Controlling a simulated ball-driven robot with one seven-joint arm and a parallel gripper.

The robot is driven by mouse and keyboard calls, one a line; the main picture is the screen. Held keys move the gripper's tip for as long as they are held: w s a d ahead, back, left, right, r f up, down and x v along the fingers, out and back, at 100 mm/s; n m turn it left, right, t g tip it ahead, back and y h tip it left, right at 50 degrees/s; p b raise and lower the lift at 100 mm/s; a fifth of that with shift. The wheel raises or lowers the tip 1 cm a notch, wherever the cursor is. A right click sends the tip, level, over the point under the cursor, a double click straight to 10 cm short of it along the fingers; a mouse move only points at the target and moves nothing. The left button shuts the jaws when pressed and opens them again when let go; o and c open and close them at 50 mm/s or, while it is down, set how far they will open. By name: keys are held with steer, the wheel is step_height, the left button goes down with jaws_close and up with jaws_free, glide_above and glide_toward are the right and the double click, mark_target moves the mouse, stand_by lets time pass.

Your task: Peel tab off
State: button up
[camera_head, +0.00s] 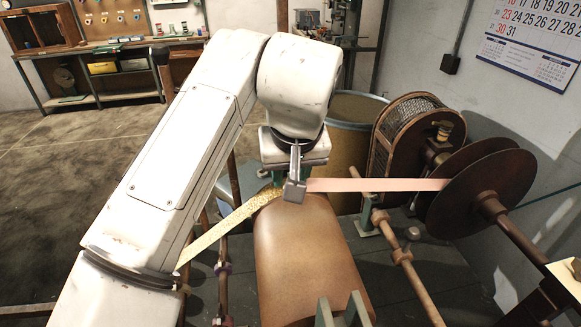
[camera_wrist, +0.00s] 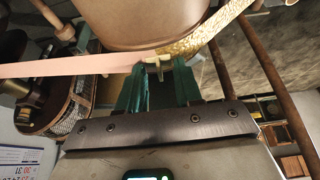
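A pink tape (camera_head: 375,185) runs from the disc reel on the right to the top of a brown drum (camera_head: 305,245). It meets a gold speckled tape (camera_head: 225,228) that slopes down to the left. In the wrist view, the pink tape (camera_wrist: 75,67) and gold tape (camera_wrist: 205,40) meet at the drum's edge. A small pale yellow tab (camera_wrist: 156,66) sticks out there. My gripper (camera_wrist: 157,76) has two green fingers standing apart, with the tab between their tips. I see no contact with the tab. In the head view, my wrist mostly hides the fingers and the tab.
A brown disc reel (camera_head: 480,190) stands at the right on a rod. A rusty rod (camera_head: 410,265) runs beside the drum. A wire-sided spool housing (camera_head: 410,130) and a barrel (camera_head: 350,140) stand behind. A shelf bench (camera_head: 110,70) is far left; the floor before it is clear.

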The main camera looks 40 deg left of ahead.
jaws_close()
stand_by(0.6)
steer(key=shift+r, duration=0.2)
steer(key=shift+r+p, duration=2.35)
steer(key=shift+r, duration=0.15)
